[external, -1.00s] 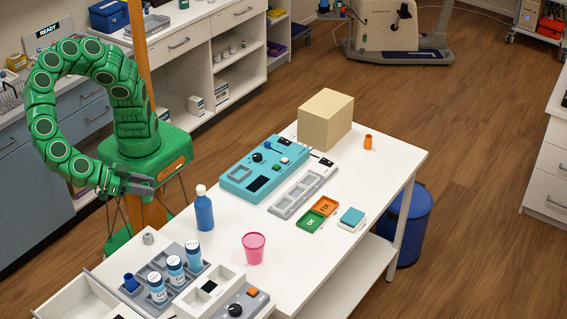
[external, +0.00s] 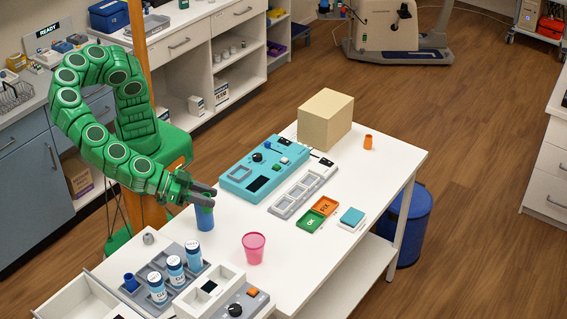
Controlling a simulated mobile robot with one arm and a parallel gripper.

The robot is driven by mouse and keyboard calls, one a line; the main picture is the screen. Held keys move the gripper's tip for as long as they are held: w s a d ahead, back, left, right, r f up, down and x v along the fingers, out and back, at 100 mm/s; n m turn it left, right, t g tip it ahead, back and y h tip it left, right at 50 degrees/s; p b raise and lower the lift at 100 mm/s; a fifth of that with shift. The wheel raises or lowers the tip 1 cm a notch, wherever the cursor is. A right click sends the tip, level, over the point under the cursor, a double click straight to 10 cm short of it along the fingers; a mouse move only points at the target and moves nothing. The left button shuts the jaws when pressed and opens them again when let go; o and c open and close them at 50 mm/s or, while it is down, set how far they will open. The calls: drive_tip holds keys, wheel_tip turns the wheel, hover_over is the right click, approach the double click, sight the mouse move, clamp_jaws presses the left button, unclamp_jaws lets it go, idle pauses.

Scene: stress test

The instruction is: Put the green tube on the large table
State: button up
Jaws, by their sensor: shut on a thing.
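I see no green tube in this view. The large white table (external: 345,262) fills the middle. My gripper (external: 207,197) is over its left edge, shut on the top of the blue bottle (external: 205,218). The bottle is upright, and its white cap is hidden by the fingers. I cannot tell whether its base is touching the table.
A pink cup (external: 254,248) stands right of the bottle. A grey rack (external: 183,268) with blue-labelled bottles is in front. A teal device (external: 258,176), a tan block (external: 325,120), small trays (external: 318,213) and an orange cylinder (external: 368,142) stand farther back.

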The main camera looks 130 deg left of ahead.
drive_tip(key=w+a+r+m+h, duration=0.1)
drive_tip(key=w+a+r, duration=0.2)
drive_tip(key=w+a, duration=0.4)
drive_tip(key=w+a+r+m+t+h, duration=0.1)
drive_tip(key=w+a+r+m+h, duration=0.1)
drive_tip(key=w+a, duration=0.5)
drive_tip(key=a+r, duration=0.1)
drive_tip(key=a, duration=0.5)
drive_tip(key=shift+w+a+r+t+h, duration=0.15)
drive_tip(key=shift+w+a+t+h, duration=0.1)
drive_tip(key=shift+a+t+h, duration=0.05)
